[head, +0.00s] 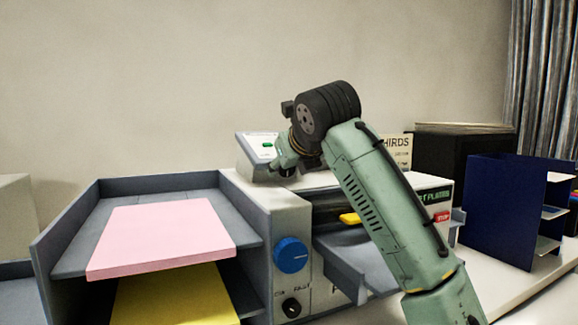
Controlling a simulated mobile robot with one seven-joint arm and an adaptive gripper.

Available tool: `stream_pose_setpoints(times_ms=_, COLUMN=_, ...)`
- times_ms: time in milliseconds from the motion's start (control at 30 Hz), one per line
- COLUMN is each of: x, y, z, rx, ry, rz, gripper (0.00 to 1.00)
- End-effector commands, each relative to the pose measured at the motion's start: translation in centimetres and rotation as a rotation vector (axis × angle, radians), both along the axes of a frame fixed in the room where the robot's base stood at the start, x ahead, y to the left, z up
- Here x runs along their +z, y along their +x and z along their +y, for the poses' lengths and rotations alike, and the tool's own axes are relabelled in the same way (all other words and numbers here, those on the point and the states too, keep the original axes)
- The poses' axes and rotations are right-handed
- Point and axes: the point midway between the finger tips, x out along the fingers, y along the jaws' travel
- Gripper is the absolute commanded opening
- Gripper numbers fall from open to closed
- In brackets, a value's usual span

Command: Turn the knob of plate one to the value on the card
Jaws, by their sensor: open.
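A large blue knob (291,255) with a white mark is on the front of a pale grey machine (276,212). A smaller black knob (291,307) is below it, beside partly cut-off lettering. Which knob belongs to plate one cannot be read here. A cream card (398,146) stands behind my arm; only the letters "HIRDS" and small lines below show, the rest is hidden. My gripper (284,167) is over the machine's top, near a sloped panel (256,142) with a green light. It is small and partly hidden by my wrist, open, apart from the blue knob.
A grey tray rack at the left holds pink paper (165,232) above yellow paper (175,297). The machine has a yellow part (349,218), a green-lettered display (434,196) and a red stop button (442,217). A blue rack (497,212) and black box (456,150) stand right.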

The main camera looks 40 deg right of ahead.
Motion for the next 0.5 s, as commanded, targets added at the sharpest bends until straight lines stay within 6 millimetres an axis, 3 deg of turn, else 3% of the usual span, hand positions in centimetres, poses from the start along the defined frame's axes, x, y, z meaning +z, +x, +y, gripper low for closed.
stream_pose_setpoints(times_ms=333, x=0.2, y=-0.3, z=0.1, rx=-0.001, ry=-0.001, rz=0.0, gripper=0.53)
stream_pose_setpoints(times_ms=500, x=1.2, y=-2.1, z=0.9, rx=-0.001, ry=-0.002, rz=-0.001, gripper=0.53)
